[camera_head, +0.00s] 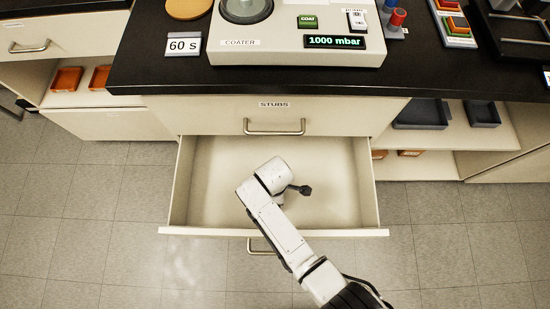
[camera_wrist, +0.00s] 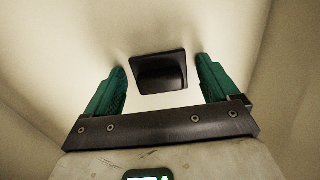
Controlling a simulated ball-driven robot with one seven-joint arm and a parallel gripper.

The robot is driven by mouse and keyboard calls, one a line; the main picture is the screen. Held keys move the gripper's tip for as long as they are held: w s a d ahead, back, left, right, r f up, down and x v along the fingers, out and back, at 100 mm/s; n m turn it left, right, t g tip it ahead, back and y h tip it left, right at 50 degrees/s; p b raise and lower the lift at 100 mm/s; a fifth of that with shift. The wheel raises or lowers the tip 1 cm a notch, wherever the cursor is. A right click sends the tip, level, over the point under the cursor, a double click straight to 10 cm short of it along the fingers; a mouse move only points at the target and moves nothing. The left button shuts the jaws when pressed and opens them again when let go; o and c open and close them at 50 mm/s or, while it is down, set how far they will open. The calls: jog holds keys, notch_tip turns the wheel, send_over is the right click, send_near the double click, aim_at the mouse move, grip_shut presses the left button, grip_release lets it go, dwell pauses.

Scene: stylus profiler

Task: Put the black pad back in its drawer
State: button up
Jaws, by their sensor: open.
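The black pad (camera_wrist: 160,72) shows in the wrist view as a small dark square on a pale surface inside the drawer. It lies between and slightly beyond the two green fingers of my gripper (camera_wrist: 162,82). The fingers are open, with a gap on each side of the pad. In the head view the open drawer (camera_head: 335,190) is pulled out below the counter, under a panel labelled STUBS. My arm reaches over its front into it.
The coater (camera_head: 300,45) stands on the black counter above the drawer. A closed drawer with the STUBS label (camera_head: 274,105) is above the open one. Shelves with orange trays (camera_head: 66,79) and dark trays (camera_head: 421,113) flank it. The visible drawer floor is otherwise bare.

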notch_tip(320, 180, up, 12)
jog(key=p, duration=0.3)
jog(key=shift+r+p, duration=0.15)
jog(key=shift+p, duration=0.15)
jog(key=d+r+m, duration=0.2)
jog(key=d+m, duration=0.2)
jog(key=d, duration=0.6)
jog(key=s+d+r+m, duration=0.3)
jog(key=s+d+m, duration=0.1)
jog(key=d, duration=0.1)
jog(key=s+d+r+m, duration=0.3)
jog(key=s+d+m, duration=0.2)
jog(key=d, duration=0.1)
jog(key=s+d+r+m+t, duration=0.1)
jog(key=s+d+r+m, duration=0.2)
jog(key=s+d+m, duration=0.1)
jog(key=shift+s+d+r, duration=0.1)
jog(key=shift+s+d, duration=0.15)
jog(key=shift+d, duration=0.55)
jog(key=shift+s+r+m, duration=0.2)
jog(key=shift+s+m, duration=0.15)
jog(key=shift+m, duration=0.15)
